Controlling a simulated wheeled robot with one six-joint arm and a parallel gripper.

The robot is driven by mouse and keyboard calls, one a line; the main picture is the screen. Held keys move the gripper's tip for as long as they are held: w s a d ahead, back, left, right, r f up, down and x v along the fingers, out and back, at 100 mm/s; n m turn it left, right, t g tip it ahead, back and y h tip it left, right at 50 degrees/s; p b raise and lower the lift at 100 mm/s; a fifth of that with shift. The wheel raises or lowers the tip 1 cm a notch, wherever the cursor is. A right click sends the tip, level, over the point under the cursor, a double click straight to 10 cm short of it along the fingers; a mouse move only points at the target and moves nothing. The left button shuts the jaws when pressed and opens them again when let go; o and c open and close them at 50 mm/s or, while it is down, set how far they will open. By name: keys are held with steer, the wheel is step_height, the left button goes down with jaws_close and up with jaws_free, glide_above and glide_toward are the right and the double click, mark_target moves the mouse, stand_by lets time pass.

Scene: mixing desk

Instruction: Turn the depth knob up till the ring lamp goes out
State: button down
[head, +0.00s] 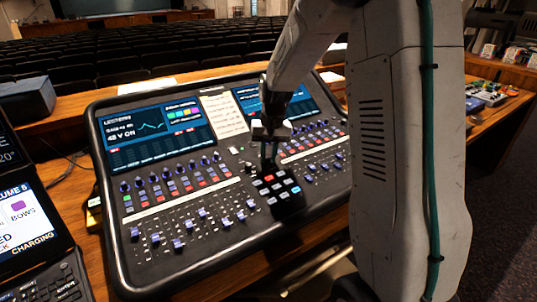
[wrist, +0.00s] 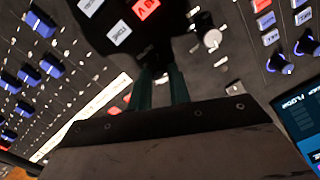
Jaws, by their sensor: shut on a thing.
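My gripper (head: 268,164) reaches down to the middle of the mixing desk (head: 107,245), just behind a raised block of square buttons (head: 290,200). In the wrist view its two green fingers (wrist: 158,88) are close together, shut on a small dark knob (wrist: 148,58). I take this to be the depth knob, but no label on it is readable. The fingers and the gripper body hide most of it. I cannot make out a lit ring lamp around it in either view. A small pale round cap (wrist: 212,39) stands to its right in the wrist view.
Rows of blue-capped knobs and faders (head: 180,243) lie left of my gripper, with more to the right. Two screens (head: 155,130) and a paper sheet (head: 223,115) are at the back. A dark box (head: 27,98) stands at the left.

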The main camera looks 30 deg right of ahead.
mark_target(274, 170)
steer(key=c, duration=1.3)
jaws_free()
steer(key=r, duration=0.7)
steer(key=shift+s+d+r, duration=0.15)
steer(key=shift+d+r, duration=0.2)
steer(key=shift+r, duration=0.05)
steer(key=s+a+r+n, duration=0.1)
steer(key=s+a, duration=0.3)
steer(key=s, duration=0.6)
steer(key=s+a+r+n, duration=0.2)
steer(key=s+a+r, duration=0.1)
steer(key=s, duration=0.7)
steer(key=s+a+r+n, duration=0.2)
steer(key=s+a, duration=0.3)
steer(key=s, duration=0.6)
steer(key=shift+a+t+h, duration=0.3)
steer(key=shift+t+h, duration=0.1)
steer(key=shift+r, duration=0.1)
